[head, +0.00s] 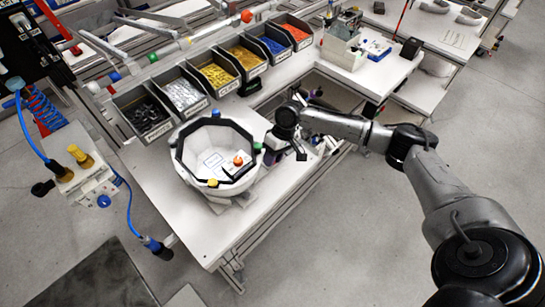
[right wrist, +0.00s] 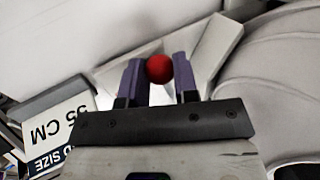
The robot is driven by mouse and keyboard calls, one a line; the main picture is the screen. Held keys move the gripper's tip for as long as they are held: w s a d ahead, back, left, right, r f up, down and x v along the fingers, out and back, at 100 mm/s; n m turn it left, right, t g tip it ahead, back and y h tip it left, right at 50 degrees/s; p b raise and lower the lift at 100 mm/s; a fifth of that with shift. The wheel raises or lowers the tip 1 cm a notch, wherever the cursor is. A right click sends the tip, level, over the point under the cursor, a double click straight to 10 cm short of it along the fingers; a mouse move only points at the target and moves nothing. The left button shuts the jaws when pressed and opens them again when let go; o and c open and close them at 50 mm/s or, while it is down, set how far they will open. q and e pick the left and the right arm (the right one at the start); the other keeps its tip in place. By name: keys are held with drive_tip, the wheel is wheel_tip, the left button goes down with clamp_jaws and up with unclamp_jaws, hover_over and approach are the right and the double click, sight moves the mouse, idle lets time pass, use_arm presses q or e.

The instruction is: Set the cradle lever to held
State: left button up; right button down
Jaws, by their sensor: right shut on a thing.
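The cradle with its white helmet shell (head: 188,165) stands on the bench; the shell is an open bowl with a dark octagonal rim band. The lever's red ball knob (right wrist: 159,69) shows in the right wrist view between the purple fingers of my right gripper (right wrist: 157,80), which is shut on it. In the head view my right gripper (head: 271,152) is at the right side of the shell, and I cannot make out the red knob there. The lever's shaft and its position marks are hidden. My left gripper is not in view.
Parts bins (head: 215,75) stand in a row behind the cradle. A label with "55 CM" (right wrist: 50,128) lies left of the gripper in the wrist view. Hanging blue air hoses (head: 35,130) are at the left. The front of the bench (head: 205,235) is clear.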

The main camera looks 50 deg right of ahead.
drive_tip(key=shift+w+d+n+g+p, duration=0.1)
drive_tip(key=shift+d+n+g+p, duration=0.3)
drive_tip(key=shift+n, duration=0.4)
drive_tip(key=c, duration=0.9)
unclamp_jaws()
drive_tip(key=shift+o, duration=0.2)
drive_tip(key=v, duration=1.3)
drive_tip(key=shift+d+r, duration=0.2)
drive_tip(key=shift+r, duration=0.15)
drive_tip(key=shift+c, duration=0.3)
